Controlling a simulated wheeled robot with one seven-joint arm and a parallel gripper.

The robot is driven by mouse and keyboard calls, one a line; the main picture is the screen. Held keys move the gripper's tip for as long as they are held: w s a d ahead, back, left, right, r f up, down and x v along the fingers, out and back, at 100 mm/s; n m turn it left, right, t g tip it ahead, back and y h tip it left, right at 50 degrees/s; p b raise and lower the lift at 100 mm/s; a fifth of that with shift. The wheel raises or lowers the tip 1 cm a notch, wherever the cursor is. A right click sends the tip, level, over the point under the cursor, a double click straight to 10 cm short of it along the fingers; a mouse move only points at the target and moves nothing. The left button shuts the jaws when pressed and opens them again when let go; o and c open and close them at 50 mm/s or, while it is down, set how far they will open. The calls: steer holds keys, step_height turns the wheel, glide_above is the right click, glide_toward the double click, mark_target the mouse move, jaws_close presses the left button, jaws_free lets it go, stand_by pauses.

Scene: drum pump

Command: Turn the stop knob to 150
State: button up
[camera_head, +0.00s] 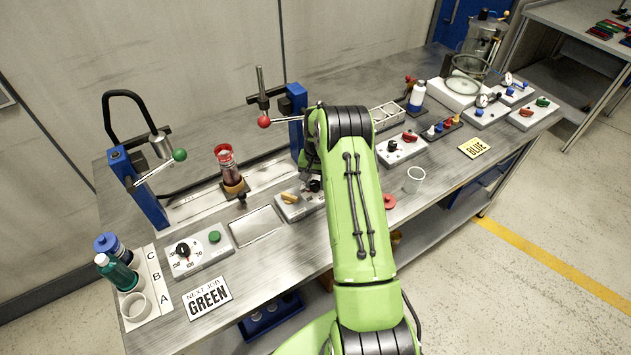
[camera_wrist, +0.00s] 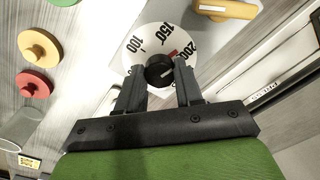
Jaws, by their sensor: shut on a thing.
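A black knob (camera_wrist: 160,70) stands in the middle of a white round dial (camera_wrist: 136,57) marked 100, 150 and 200. A red mark on the dial lies beside the knob, between 150 and 200. My gripper (camera_wrist: 160,76) is shut on the knob, one finger on each side. In the head view this knob (camera_head: 314,186) is partly visible beside a yellow handle (camera_head: 289,198); my arm hides most of the gripper. A second black dial knob (camera_head: 183,250) with numbers around it sits on a box with a green button (camera_head: 214,237), at the left.
The yellow handle (camera_wrist: 226,9) is close beside the dial in the wrist view. A red disc (camera_wrist: 35,83) and yellow disc (camera_wrist: 38,46) lie to the left. A press with a red ball lever (camera_head: 264,121) stands behind. A clear cup (camera_head: 413,180) is right of my arm.

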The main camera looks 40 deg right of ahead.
mark_target(317, 183)
steer(key=n+b, duration=0.2)
steer(key=n, duration=0.2)
steer(key=shift+w+f+n, duration=0.1)
steer(key=shift+n, duration=0.2)
steer(key=shift+n+b, duration=0.75)
steer(key=shift+n, duration=1.25)
steer(key=o, duration=1)
steer(key=shift+o, duration=0.2)
step_height(317, 183, up, 16)
steer(key=p, duration=0.1)
steer(key=shift+d+p, duration=0.2)
steer(key=shift+p, duration=0.1)
